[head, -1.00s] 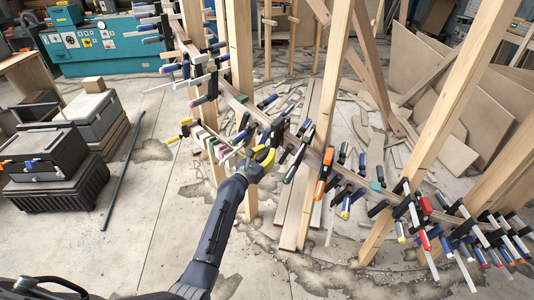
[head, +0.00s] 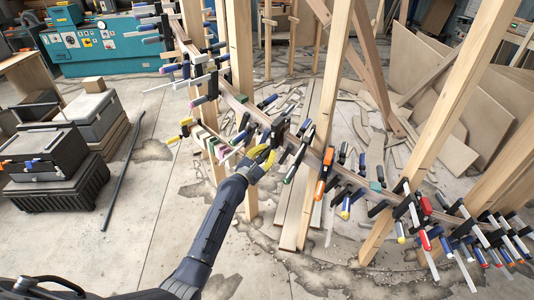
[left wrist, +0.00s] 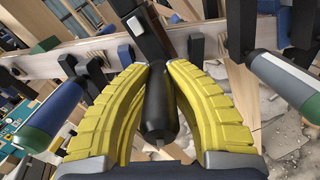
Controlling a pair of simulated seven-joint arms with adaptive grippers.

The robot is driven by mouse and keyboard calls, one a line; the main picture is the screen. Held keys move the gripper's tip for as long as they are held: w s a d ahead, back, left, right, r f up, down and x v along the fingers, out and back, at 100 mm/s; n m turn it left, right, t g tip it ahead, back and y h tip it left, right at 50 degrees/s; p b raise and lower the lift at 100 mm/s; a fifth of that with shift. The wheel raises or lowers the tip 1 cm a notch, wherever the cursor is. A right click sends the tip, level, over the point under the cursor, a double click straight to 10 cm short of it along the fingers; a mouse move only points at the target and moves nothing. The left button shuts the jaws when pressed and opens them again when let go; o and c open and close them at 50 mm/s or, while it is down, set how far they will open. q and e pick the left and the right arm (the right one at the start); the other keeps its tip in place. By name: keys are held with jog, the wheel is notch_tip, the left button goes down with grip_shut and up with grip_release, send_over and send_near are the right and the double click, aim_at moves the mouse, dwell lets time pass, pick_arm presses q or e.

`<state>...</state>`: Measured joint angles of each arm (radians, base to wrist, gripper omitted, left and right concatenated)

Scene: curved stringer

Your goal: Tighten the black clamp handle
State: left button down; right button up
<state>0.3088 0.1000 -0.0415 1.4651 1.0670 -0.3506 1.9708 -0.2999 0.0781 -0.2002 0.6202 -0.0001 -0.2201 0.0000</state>
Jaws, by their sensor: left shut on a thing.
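The black clamp handle (left wrist: 160,105) shows in the left wrist view between the two yellow fingers of my left gripper (left wrist: 158,100). The fingers are shut on it, one on each side, and its lower end sticks out between them. The clamp's dark bar (left wrist: 150,32) runs up from the handle across the wooden stringer (left wrist: 70,60). In the head view my left gripper (head: 262,162) is at the middle of the curved stringer, and the handle is too small and covered to make out there. My right gripper is not in view.
Several other clamps crowd close on both sides, among them a green-and-blue handle (left wrist: 48,118) and a grey-and-green one (left wrist: 284,82). Wooden posts (head: 240,50) stand around the stringer. Black cases (head: 45,150) stand on the floor at left. Floor between them is mostly clear.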

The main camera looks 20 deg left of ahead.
pick_arm(q)
jog(key=m, duration=1.2)
jog(key=shift+a+r+m, duration=0.1)
jog(key=shift+m, duration=0.3)
jog(key=m, duration=0.6)
jog(key=shift+r, duration=0.1)
jog(key=m, duration=0.7)
dwell(0.8)
jog(key=c, duration=1.1)
grip_release()
jog(key=shift+c, duration=0.2)
jog(key=v, duration=1.2)
